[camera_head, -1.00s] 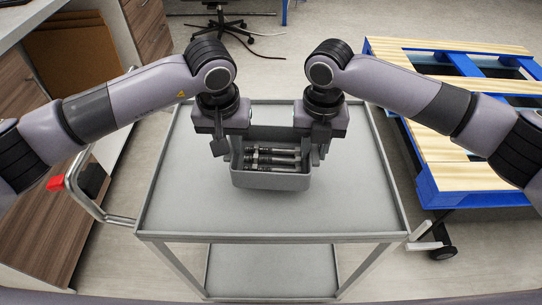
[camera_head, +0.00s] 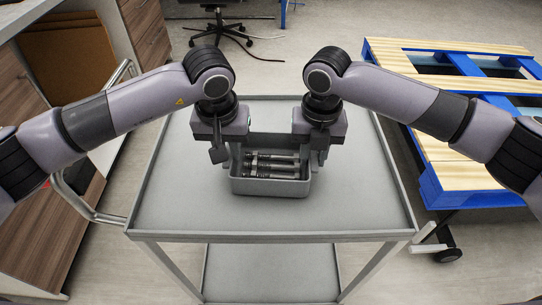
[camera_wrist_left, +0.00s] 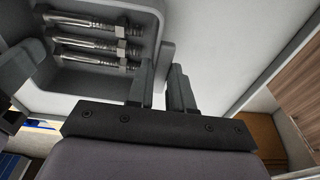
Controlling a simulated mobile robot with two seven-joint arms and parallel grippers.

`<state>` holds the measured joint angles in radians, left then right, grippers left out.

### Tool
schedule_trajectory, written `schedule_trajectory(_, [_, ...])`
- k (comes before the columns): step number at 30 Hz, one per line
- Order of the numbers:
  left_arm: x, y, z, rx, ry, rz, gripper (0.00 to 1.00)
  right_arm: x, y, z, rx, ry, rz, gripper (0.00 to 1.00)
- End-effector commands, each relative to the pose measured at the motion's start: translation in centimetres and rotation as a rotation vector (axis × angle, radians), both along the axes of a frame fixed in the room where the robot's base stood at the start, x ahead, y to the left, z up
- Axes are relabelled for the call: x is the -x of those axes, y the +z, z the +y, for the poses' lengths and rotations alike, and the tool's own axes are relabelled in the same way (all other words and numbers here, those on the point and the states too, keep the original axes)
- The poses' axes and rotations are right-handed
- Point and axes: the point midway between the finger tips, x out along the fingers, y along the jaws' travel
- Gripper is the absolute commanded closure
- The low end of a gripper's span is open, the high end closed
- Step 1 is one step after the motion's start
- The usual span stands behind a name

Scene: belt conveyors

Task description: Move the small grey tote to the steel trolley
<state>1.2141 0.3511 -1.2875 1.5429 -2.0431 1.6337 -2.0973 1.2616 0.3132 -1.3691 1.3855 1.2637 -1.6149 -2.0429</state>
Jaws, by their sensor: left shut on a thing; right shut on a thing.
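The small grey tote (camera_head: 270,188) holds several dark metal bolts and is over the top of the steel trolley (camera_head: 180,215), near its middle. Whether it rests on the surface or hangs just above it, I cannot tell. My left gripper (camera_head: 232,160) is shut on the tote's left side, and my right gripper (camera_head: 312,160) is shut on its right side. The left wrist view shows my left gripper (camera_wrist_left: 163,85) with its fingers either side of the tote wall (camera_wrist_left: 158,60). The tote's far side is partly hidden by my grippers.
A pallet (camera_head: 455,130) with wooden slats and blue parts stands to the right of the trolley. A wood-fronted cabinet (camera_head: 40,215) is on the left. The trolley handle (camera_head: 85,205) sticks out at the left. The trolley top around the tote is clear.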

Motion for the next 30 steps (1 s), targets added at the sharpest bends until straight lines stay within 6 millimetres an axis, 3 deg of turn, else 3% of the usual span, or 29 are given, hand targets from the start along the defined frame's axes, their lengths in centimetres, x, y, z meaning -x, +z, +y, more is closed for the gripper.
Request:
schedule_trajectory(4, [-0.1,-1.0,0.2,-0.003,0.004,-0.001,1.00,-0.1,-1.0,-0.1,0.003,-0.002,-0.001,1.00])
schedule_trajectory(5, [-0.1,-1.0,0.2,-0.004,0.004,0.000,0.76,0.0,-1.0,-0.2,0.003,-0.002,0.000,0.71])
schedule_trajectory(7, [0.0,-0.8,0.1,-0.004,0.003,0.000,0.54,-0.1,-0.8,-0.1,0.003,-0.002,0.000,0.49])
schedule_trajectory(19, [0.0,0.0,0.0,-0.001,0.000,-0.002,0.54,0.0,-0.7,0.0,0.001,0.000,0.000,0.49])
schedule_trajectory(30, [1.1,7.2,0.1,-0.001,0.001,-0.005,0.54,0.0,-0.7,0.0,0.000,0.000,0.000,0.49])
